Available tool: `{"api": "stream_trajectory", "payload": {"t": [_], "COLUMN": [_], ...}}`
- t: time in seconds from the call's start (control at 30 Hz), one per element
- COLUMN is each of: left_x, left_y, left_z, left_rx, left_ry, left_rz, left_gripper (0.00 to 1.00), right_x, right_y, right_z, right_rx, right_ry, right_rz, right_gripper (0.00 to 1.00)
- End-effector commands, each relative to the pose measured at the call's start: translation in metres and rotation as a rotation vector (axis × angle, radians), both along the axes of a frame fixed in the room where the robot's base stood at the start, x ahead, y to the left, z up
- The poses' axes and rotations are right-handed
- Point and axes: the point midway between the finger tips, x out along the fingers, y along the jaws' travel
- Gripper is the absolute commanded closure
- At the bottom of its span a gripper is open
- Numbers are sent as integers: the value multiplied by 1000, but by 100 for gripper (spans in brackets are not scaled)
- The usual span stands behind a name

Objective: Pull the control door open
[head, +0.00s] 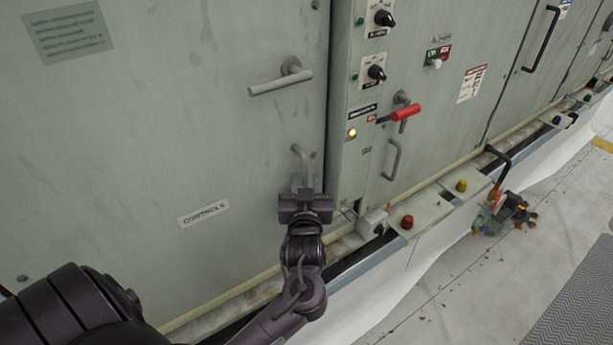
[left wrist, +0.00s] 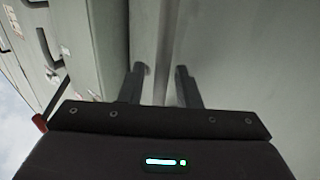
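The control door (head: 150,130) is a grey-green panel at the left of the head view, with a label (head: 204,213) low on it. It looks closed against the cabinet beside it. A lever handle (head: 280,80) sits high near its right edge. Below it is a small grey pull handle (head: 302,158), its lower part hidden by my left gripper (head: 307,188). In the left wrist view my left gripper (left wrist: 160,88) has its fingers apart, close to the door face. My right gripper is not in view.
To the right stands a cabinet with black knobs (head: 376,73), a red handle (head: 404,112) and a grey pull handle (head: 391,158). A low ledge with red (head: 407,221) and yellow (head: 461,185) buttons runs along the base. Open floor (head: 500,270) lies at lower right.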

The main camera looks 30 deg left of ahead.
Motion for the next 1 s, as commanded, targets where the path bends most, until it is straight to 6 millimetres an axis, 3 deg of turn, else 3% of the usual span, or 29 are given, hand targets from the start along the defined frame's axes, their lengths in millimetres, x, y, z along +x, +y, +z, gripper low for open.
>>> {"api": "stream_trajectory", "payload": {"t": [0.33, 0.57, 1.0], "left_x": [4, 4, 7], "left_y": [3, 3, 5], "left_z": [-1, -1, -1], "left_rx": [1, 1, 1], "left_ry": [1, 1, 1], "left_rz": [-1, -1, -6], "left_gripper": [71, 100, 100], "right_x": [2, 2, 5], "right_y": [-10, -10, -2], "right_z": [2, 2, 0], "right_rx": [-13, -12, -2], "right_ry": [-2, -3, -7], "right_rz": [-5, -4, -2], "right_gripper": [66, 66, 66]}}
